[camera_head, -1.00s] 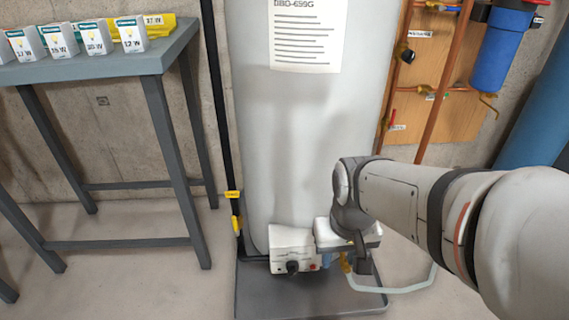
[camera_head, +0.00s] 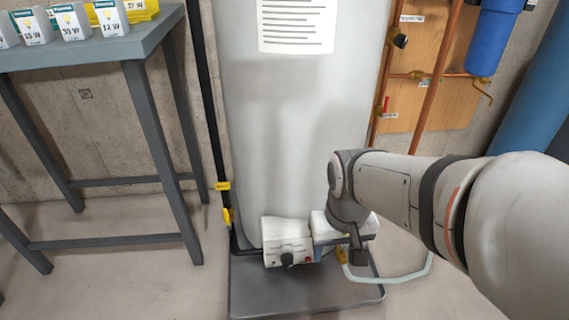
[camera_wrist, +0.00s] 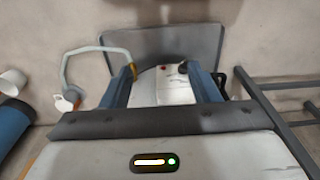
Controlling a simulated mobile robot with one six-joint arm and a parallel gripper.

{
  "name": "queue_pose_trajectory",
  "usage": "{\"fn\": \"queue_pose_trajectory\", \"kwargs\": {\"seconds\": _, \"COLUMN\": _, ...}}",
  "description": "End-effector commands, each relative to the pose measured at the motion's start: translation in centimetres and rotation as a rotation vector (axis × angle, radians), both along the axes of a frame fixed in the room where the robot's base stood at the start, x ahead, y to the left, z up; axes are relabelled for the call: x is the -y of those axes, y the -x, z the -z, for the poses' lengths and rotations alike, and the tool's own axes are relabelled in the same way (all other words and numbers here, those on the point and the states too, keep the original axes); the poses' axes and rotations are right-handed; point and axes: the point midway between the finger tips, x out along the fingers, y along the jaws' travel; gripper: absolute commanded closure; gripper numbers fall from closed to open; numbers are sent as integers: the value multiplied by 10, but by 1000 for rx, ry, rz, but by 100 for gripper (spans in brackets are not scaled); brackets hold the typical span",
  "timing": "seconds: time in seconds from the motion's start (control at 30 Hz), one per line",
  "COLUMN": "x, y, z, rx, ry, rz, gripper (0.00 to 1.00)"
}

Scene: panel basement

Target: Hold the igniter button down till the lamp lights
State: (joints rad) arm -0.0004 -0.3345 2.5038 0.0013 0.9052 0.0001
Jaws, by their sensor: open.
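The white control box (camera_head: 285,229) sits low on the front of the grey tank (camera_head: 295,130). It has a black knob (camera_head: 287,258) and a small red button (camera_head: 308,261) on its face.
The tank stands on a dark tray (camera_head: 255,295). A grey hose (camera_head: 405,284) curves out at the right. A black pipe with a yellow valve handle (camera_head: 227,216) runs at the left. A grey table (camera_head: 100,48) with bulb boxes stands further left.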

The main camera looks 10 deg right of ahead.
Motion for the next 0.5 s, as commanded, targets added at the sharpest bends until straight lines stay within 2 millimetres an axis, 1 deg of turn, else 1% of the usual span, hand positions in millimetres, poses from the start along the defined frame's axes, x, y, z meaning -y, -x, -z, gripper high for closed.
{"fn": "queue_pose_trajectory", "kwargs": {"seconds": 0.03, "x": 0, "y": 0, "z": 0, "rx": 0, "ry": 0, "rz": 0, "gripper": 49}}
{"fn": "queue_pose_trajectory", "kwargs": {"seconds": 0.07, "x": 0, "y": 0, "z": 0, "rx": 0, "ry": 0, "rz": 0, "gripper": 52}}
{"fn": "queue_pose_trajectory", "kwargs": {"seconds": 0.5, "x": 0, "y": 0, "z": 0, "rx": 0, "ry": 0, "rz": 0, "gripper": 88}}
